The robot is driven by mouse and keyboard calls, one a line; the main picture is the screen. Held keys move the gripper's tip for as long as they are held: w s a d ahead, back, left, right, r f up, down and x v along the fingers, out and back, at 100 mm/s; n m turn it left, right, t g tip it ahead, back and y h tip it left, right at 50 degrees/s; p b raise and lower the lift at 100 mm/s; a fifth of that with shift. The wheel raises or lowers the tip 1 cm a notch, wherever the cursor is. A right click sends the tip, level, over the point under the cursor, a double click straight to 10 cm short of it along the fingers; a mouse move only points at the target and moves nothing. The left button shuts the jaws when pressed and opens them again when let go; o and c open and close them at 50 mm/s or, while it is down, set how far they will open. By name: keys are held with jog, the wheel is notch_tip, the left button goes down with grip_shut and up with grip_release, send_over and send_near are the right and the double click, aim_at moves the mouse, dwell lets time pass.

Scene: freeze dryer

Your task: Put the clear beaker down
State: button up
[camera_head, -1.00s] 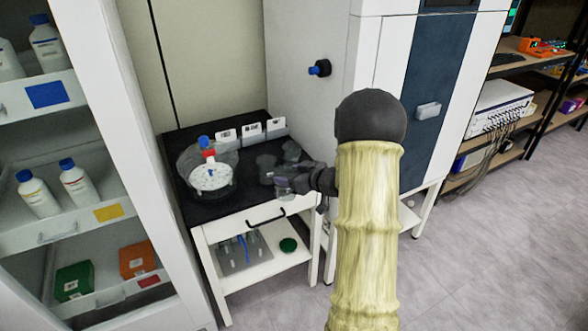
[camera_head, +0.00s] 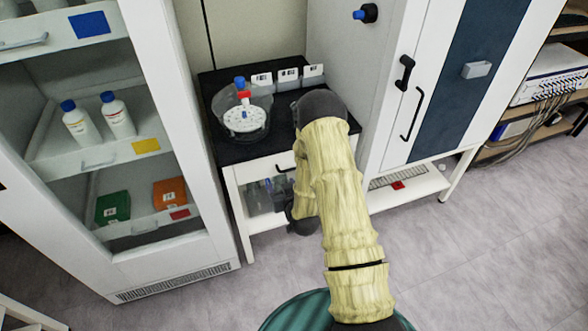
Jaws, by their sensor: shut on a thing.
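My gripper (camera_head: 283,191) is low in front of the white table with the black top (camera_head: 222,150), beside its lower shelf. It is shut on the clear beaker (camera_head: 266,193), whose faint outline is hard to tell from the shelf behind it. My forearm and wrist hide the right part of the table and much of the gripper. I cannot tell whether the beaker touches the shelf.
A clear vessel with a white disc and red and blue parts (camera_head: 243,119) stands on the black top. White label cards (camera_head: 288,76) line its back edge. An open cabinet with bottles (camera_head: 118,116) is at left, a tall white machine (camera_head: 436,85) at right.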

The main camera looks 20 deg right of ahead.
jog(key=a+f, duration=0.2)
jog(key=shift+s+f, duration=0.2)
jog(key=shift+f, duration=0.1)
jog(key=shift+w+d+r, duration=0.1)
jog(key=shift+d+r, duration=0.05)
dwell(0.3)
